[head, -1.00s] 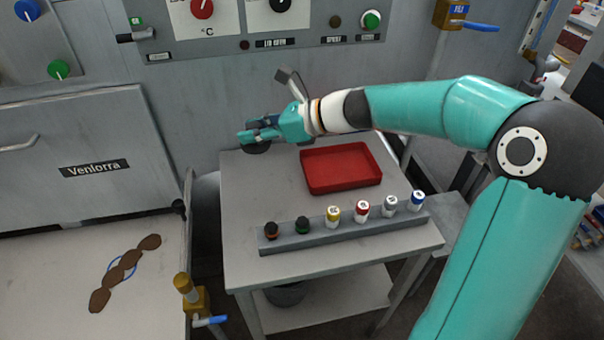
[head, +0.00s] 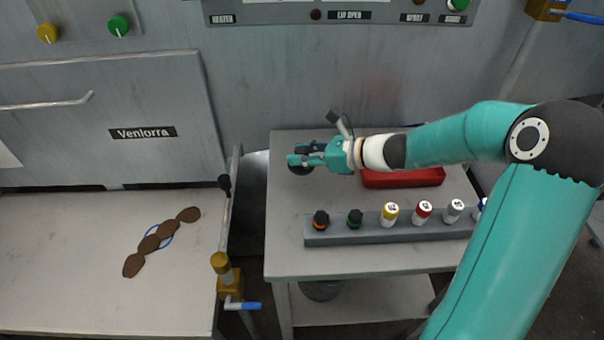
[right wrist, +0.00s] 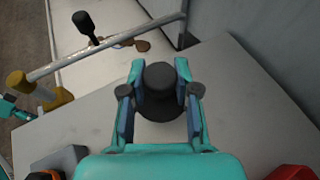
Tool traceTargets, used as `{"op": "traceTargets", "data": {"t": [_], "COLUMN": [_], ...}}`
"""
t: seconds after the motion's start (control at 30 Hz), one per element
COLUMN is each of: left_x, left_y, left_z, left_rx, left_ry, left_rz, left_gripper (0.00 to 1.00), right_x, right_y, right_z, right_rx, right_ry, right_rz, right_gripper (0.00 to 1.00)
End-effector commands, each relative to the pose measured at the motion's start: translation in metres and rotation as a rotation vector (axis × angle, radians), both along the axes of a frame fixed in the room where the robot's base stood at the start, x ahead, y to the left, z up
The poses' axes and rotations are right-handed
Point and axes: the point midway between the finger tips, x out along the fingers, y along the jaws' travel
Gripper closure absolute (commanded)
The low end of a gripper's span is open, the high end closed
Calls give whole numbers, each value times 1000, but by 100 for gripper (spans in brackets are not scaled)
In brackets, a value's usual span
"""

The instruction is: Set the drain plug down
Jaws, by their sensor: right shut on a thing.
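The drain plug (right wrist: 160,78) is a dark round piece with a raised knob and a wider flange. It sits between the two fingers of my right gripper (right wrist: 160,95), which is shut on it. In the head view, my right gripper (head: 305,160) is over the back left part of the grey table (head: 300,262), with the dark plug (head: 300,170) partly hidden under the fingers. I cannot tell whether the plug touches the tabletop.
A red tray (head: 405,180) lies right of the gripper, partly hidden by my arm. A grey rack (head: 345,238) with several capped vials stands in front. A brass valve (head: 228,275) and a rail are left of the table. Tabletop around the plug is clear.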

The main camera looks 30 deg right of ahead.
Motion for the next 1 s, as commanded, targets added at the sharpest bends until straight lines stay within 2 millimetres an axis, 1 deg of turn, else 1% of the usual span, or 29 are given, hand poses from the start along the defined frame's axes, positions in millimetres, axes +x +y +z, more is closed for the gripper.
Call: {"op": "traceTargets", "data": {"t": [0.03, 0.17, 0.3, 0.43, 0.73, 0.83, 0.87, 0.9, 0.97, 1.0], "left_x": [0, 0, 0, 0, 0, 0, 0, 0, 0, 0], "left_y": [0, 0, 0, 0, 0, 0, 0, 0, 0, 0], "left_z": [-2, -4, -9, -13, -12, -16, -14, -14, -14, -14], "left_rx": [0, 0, 0, 0, 0, 0, 0, 0, 0, 0], "left_ry": [0, 0, 0, 0, 0, 0, 0, 0, 0, 0], "left_rz": [0, 0, 0, 0, 0, 0, 0, 0, 0, 0], "left_gripper": [60, 60, 60, 60, 60, 60, 60, 60, 60, 60], "right_x": [0, 0, 0, 0, 0, 0, 0, 0, 0, 0], "right_y": [0, 0, 0, -1, -1, -1, -1, -1, -1, -1], "right_z": [-5, -13, -33, -48, -50, -53, -52, -51, -51, -51], "right_rx": [2, 2, 3, 2, 0, 0, 0, 0, 0, 0], "right_ry": [1, 1, 4, 1, -1, -1, 0, 0, 0, 0], "right_rz": [0, -1, -2, -1, -1, -1, -1, -1, -1, -1], "right_gripper": [100, 100, 100, 100, 100, 100, 65, 58, 48, 44]}}
